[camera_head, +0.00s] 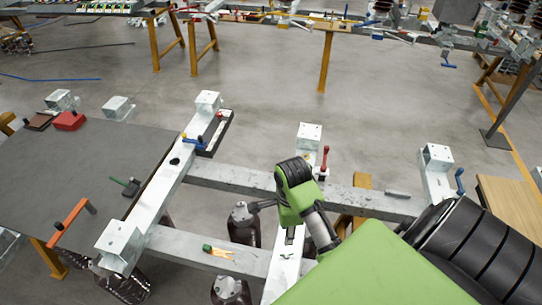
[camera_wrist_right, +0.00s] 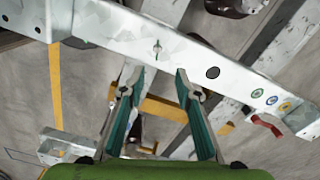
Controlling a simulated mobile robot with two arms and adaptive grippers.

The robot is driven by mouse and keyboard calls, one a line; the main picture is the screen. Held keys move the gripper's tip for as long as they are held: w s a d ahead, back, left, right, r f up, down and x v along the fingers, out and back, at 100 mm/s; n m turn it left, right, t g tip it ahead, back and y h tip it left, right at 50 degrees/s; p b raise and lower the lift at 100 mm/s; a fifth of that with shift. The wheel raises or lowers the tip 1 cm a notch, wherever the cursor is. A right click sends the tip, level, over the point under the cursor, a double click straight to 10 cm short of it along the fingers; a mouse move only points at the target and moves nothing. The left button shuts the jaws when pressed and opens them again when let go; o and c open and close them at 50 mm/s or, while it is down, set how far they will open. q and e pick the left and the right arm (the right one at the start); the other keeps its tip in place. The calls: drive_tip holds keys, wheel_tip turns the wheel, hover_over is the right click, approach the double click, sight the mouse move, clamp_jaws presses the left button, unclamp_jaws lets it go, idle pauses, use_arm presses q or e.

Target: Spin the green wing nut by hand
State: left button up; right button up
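In the right wrist view a small green wing nut (camera_wrist_right: 157,47) sits on the face of a pale metal beam (camera_wrist_right: 105,28). My right gripper (camera_wrist_right: 160,72) is open, with its two teal-lined fingers apart and nothing between them. The wing nut appears just beyond the fingertips, roughly centred between them; I cannot tell the exact gap. In the head view my right arm (camera_head: 297,190) reaches over the metal frame from the lower right, and its fingers cannot be made out. The wing nut cannot be made out there either. My left gripper is not in view.
The frame's beams (camera_head: 245,181) and white posts (camera_head: 308,136) stand around my arm. A red handle (camera_head: 324,160) rises near the wrist. Dark insulators (camera_head: 243,222) stand left of it. A grey table (camera_head: 85,165) with tools is at left. Open floor (camera_head: 265,75) lies behind.

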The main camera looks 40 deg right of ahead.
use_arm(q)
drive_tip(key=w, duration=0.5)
use_arm(e)
drive_tip(key=f, duration=0.1)
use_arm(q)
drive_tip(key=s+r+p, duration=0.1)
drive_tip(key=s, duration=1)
use_arm(e)
hover_over(287, 254)
wheel_tip(287, 254, down, 6)
wheel_tip(287, 254, down, 3)
drive_tip(key=shift+f, duration=0.15)
wheel_tip(287, 254, down, 2)
drive_tip(key=shift+w+p, duration=0.1)
drive_tip(key=shift+p, duration=0.2)
drive_tip(key=shift+f, duration=0.5)
clamp_jaws()
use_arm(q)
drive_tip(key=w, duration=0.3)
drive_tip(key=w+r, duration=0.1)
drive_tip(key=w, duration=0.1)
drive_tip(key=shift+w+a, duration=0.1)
use_arm(e)
drive_tip(key=shift+n, duration=0.3)
